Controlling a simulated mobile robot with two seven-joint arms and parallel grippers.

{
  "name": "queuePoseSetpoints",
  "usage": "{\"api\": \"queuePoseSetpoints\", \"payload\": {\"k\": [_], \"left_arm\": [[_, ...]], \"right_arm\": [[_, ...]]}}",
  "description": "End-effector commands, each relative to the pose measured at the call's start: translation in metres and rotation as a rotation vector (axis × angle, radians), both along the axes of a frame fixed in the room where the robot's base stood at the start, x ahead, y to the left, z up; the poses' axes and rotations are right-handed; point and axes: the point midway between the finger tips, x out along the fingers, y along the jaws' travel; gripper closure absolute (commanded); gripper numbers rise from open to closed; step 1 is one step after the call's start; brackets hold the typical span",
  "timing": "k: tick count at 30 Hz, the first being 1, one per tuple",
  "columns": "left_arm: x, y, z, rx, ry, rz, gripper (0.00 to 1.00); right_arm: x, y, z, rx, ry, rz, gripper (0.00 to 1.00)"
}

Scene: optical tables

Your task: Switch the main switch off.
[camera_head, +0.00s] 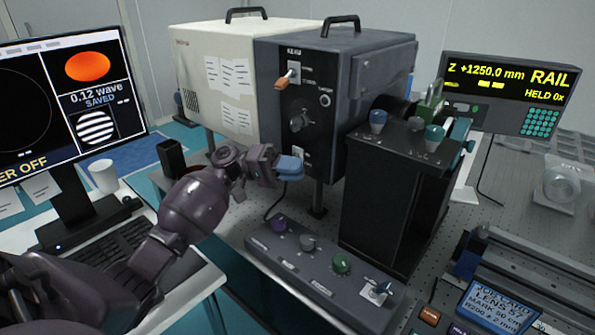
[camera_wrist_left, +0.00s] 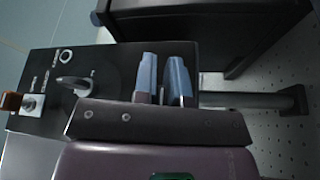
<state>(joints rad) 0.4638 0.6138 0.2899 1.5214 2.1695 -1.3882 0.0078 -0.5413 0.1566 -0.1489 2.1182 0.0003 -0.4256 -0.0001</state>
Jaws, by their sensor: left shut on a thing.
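My left gripper (camera_head: 290,167) is at the lower part of the black front panel (camera_head: 323,125) of the dark box. Its blue fingers are nearly closed in front of a small pale switch plate (camera_head: 298,152), which I take for the main switch. The fingers are shut on its lever, which they hide; its position and label cannot be read. In the left wrist view the two fingers (camera_wrist_left: 165,80) stand close together against the panel, with a narrow gap. My right gripper is not in view.
Above on the panel are an orange-handled switch (camera_head: 289,79) and a dark rotary knob (camera_head: 300,121). A control box with knobs (camera_head: 318,268) lies below. A dark cabinet (camera_head: 392,195) stands right. A monitor (camera_head: 62,105) at left shows text ending "ER OFF".

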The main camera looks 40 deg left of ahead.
Motion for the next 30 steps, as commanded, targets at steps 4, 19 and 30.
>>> {"api": "queuePoseSetpoints", "payload": {"k": [4, 19, 30], "left_arm": [[0.001, -0.001, -0.009, -0.008, -0.083, -0.002, 1.0], [0.002, -0.001, -0.008, -0.016, -0.217, -0.003, 1.0], [0.002, -0.001, -0.007, -0.016, -0.22, -0.003, 0.84]], "right_arm": [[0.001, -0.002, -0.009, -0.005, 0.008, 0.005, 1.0], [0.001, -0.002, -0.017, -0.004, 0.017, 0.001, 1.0], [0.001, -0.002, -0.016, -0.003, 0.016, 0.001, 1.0]]}}
